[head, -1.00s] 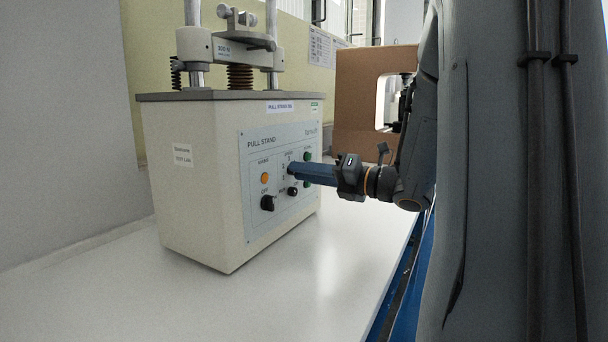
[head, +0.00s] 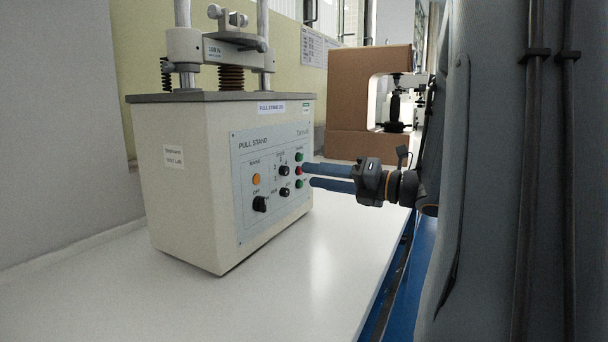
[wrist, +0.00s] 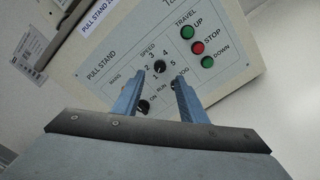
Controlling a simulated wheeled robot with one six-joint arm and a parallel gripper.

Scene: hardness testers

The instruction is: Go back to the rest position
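My gripper (head: 308,176) is open and empty in the head view. Its two blue fingers point left at the pull stand's panel, with a clear gap between them. In the wrist view the gripper (wrist: 156,88) spreads its fingers in front of the panel's lower knobs. The pull stand (head: 185,180) is a cream box with a grey top, standing on the white bench. Its panel (wrist: 130,50) carries a speed knob (wrist: 160,66), other black knobs, an orange lamp (head: 256,179), a red stop button (wrist: 198,48) and green up and down buttons. Whether the fingertips touch the panel, I cannot tell.
A brown tester with a black fixture (head: 345,100) stands on the bench behind my gripper. The white bench (head: 300,270) is clear in front of the pull stand. A grey wall (head: 60,120) is at the left.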

